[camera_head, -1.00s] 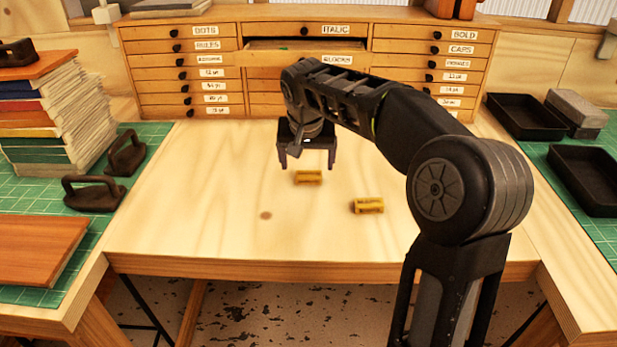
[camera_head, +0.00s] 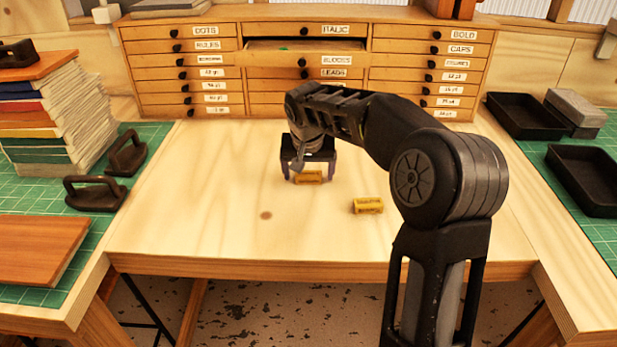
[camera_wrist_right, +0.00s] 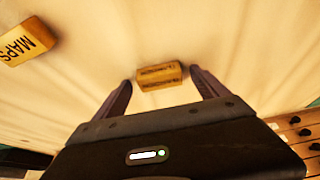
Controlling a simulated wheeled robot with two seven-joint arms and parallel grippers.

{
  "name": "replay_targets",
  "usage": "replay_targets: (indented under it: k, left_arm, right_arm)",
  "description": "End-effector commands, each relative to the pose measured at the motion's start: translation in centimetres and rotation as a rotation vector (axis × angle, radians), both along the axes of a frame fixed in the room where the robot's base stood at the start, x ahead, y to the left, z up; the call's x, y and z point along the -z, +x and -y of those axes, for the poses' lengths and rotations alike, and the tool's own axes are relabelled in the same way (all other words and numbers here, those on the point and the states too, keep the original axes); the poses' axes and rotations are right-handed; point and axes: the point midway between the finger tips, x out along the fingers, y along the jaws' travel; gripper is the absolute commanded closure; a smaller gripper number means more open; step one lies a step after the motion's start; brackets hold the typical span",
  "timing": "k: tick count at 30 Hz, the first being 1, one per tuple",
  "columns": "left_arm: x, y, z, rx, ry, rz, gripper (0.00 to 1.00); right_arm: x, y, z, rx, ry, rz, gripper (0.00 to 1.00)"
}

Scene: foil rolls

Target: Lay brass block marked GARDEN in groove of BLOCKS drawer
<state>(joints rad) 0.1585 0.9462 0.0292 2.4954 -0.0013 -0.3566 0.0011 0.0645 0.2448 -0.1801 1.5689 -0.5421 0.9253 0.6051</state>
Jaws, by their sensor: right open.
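A brass block (camera_head: 308,177) lies on the bench under my right gripper (camera_head: 308,172). In the right wrist view this block (camera_wrist_right: 160,76) sits between the spread fingertips of the right gripper (camera_wrist_right: 160,84), with a gap on each side. Its lettering is too small to read surely. A second brass block (camera_head: 368,205) lies to the right and nearer; in the right wrist view this block (camera_wrist_right: 25,42) reads MAPS. The BLOCKS drawer (camera_head: 275,59) is pulled out at the cabinet's middle; its groove cannot be made out. My left gripper is not in view.
The wooden drawer cabinet (camera_head: 190,75) spans the back. Stacked books (camera_head: 50,120) and black-handled tools (camera_head: 95,193) stand at left. Black trays (camera_head: 522,117) and a grey block (camera_head: 575,108) are at right. The bench's front and left middle are clear.

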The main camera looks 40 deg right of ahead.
Motion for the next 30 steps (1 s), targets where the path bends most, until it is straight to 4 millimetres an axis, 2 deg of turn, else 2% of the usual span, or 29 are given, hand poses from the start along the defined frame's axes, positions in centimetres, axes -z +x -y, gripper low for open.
replay_targets:
  k: [5,30]
  left_arm:
    - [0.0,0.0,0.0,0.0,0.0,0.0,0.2]
    - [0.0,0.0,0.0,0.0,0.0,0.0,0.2]
  right_arm:
    - [-0.03,0.0,-0.01,0.0,0.0,0.0,0.17]
    - [-0.03,0.0,-0.01,0.0,0.0,0.0,0.86]
